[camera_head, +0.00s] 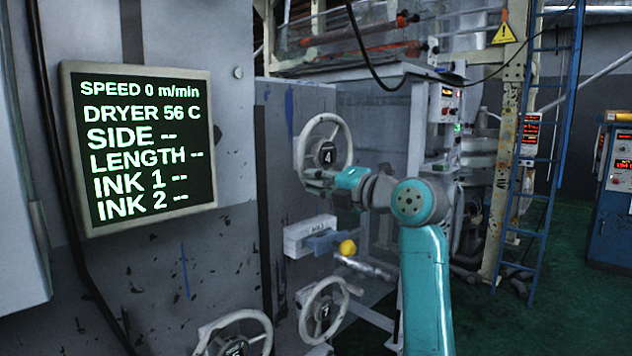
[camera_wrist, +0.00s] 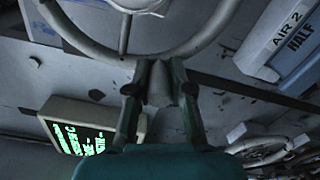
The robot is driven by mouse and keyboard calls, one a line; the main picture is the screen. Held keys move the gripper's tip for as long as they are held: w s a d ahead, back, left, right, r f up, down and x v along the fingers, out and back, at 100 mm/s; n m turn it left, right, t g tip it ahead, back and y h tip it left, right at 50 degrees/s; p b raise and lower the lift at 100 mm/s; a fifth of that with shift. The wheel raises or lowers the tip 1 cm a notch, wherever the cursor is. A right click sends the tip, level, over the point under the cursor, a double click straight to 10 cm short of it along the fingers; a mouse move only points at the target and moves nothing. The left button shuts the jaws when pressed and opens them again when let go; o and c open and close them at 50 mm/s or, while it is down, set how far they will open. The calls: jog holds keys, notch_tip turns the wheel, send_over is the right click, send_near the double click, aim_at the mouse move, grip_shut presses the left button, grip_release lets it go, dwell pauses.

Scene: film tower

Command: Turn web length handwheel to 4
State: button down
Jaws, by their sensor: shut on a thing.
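A pale handwheel (camera_head: 326,155) with a dark hub plate marked 4 is upright on the grey panel in the head view. No name for this wheel is readable. My gripper (camera_head: 316,180) is at the wheel's lower rim. In the wrist view the rim (camera_wrist: 100,47) curves across the top, and my gripper (camera_wrist: 157,78) is shut on the wheel at its near edge, with a short grey piece between the fingers. The display (camera_head: 148,145) reads LENGTH --, SIDE --, speed 0 and dryer 56 C.
Below are a small box with a yellow knob (camera_head: 347,247) and two more handwheels, one at the lower middle (camera_head: 323,311) and one at the bottom (camera_head: 235,336). The AIR 2 box (camera_wrist: 290,45) shows in the wrist view. A blue ladder (camera_head: 545,150) stands right, by open green floor.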

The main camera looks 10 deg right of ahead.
jog(key=c, duration=1)
grip_release()
jog(key=shift+c, duration=0.2)
jog(key=v, duration=1.2)
jog(key=shift+f, duration=0.15)
